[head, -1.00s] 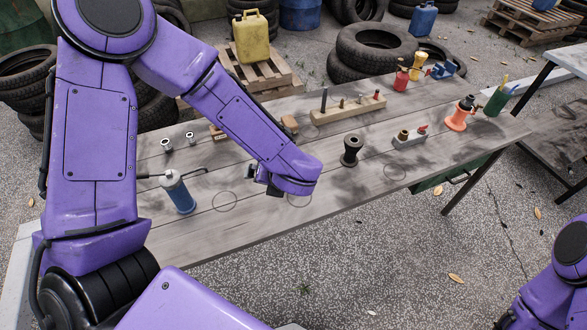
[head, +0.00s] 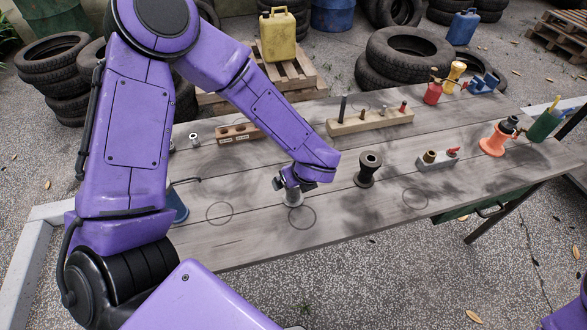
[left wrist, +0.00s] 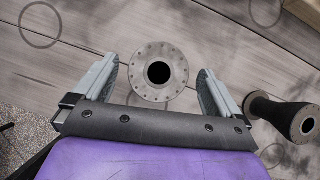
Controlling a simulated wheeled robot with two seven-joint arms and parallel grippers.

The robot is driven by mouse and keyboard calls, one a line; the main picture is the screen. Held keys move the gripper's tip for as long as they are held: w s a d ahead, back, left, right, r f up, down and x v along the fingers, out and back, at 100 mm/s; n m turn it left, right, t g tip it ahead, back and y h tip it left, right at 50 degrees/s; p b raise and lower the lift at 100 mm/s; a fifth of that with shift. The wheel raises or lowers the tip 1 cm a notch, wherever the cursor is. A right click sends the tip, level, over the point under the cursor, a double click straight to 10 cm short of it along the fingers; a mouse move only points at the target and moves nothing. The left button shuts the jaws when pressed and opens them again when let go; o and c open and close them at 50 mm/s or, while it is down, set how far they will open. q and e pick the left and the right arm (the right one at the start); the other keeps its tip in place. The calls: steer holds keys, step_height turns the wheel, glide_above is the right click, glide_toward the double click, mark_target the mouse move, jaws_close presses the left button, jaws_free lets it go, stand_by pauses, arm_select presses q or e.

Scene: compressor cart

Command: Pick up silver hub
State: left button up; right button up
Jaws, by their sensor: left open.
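The silver hub (left wrist: 143,82) is a round grey flange with a ring of small bolt holes and a dark centre bore. In the left wrist view it lies between the two open fingers of my left gripper (left wrist: 158,78), with a gap on each side. In the head view my left gripper (head: 290,186) is low over the table, and the hub (head: 293,199) shows partly beneath it. The rest of the hub is hidden by the jaws. My right gripper is not in view.
A black spool (head: 369,170) stands close to the right of the hub and also shows in the left wrist view (left wrist: 280,113). A wooden block with pegs (head: 370,121), a wooden holder (head: 238,134) and a grey block (head: 437,161) stand on the wooden table (head: 340,222).

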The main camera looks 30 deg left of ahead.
arm_select(q)
steer(key=shift+x, duration=0.9)
steer(key=shift+a+r, duration=0.1)
steer(key=c, duration=1.4)
